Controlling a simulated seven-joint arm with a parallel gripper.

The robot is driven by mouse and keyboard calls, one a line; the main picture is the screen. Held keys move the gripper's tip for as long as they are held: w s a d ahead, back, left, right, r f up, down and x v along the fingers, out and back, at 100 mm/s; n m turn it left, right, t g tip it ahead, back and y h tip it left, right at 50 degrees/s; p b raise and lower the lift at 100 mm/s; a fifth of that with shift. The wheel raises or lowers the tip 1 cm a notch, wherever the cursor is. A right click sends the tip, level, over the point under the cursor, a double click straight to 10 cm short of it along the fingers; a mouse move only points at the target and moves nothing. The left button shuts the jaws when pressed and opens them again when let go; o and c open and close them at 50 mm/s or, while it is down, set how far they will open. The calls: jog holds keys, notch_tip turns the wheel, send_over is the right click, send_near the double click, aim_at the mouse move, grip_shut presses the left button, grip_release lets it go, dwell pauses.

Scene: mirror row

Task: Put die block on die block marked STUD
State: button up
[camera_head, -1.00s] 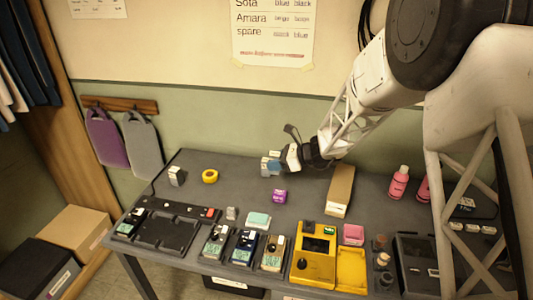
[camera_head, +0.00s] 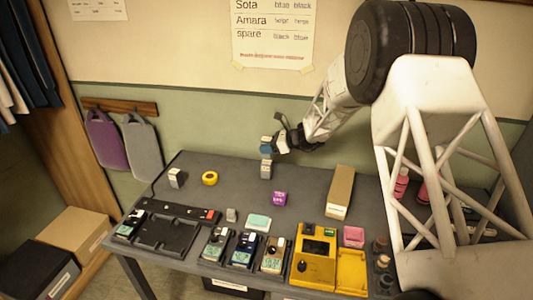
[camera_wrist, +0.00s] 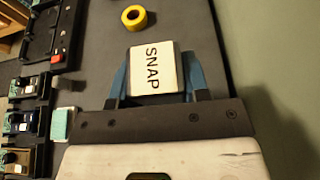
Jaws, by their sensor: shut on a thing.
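My gripper (camera_head: 267,147) is shut on a die block, with a blue finger on either side of it. In the wrist view the block's white face (camera_wrist: 152,68) reads SNAP, between the fingertips (camera_wrist: 156,78). In the head view a grey block with a white top (camera_head: 266,170) stands upright on the table, just below my gripper; I cannot tell the exact gap. Another grey and white block (camera_head: 175,178) stands further left. The lettering on both standing blocks is too small to read, so I cannot tell which is STUD.
A yellow tape roll (camera_head: 210,178) lies left of my gripper. A black tray (camera_head: 168,234), several small devices and a yellow case (camera_head: 314,262) line the front. The wall is close behind.

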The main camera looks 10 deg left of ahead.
jog(key=shift+w+a, duration=0.1)
jog(key=shift+w, duration=0.2)
jog(key=shift+f, duration=0.1)
jog(key=shift+f, duration=1.6)
jog(key=shift+f, duration=0.15)
jog(key=o, duration=1)
jog(key=shift+o, duration=0.2)
jog(key=v, duration=1.2)
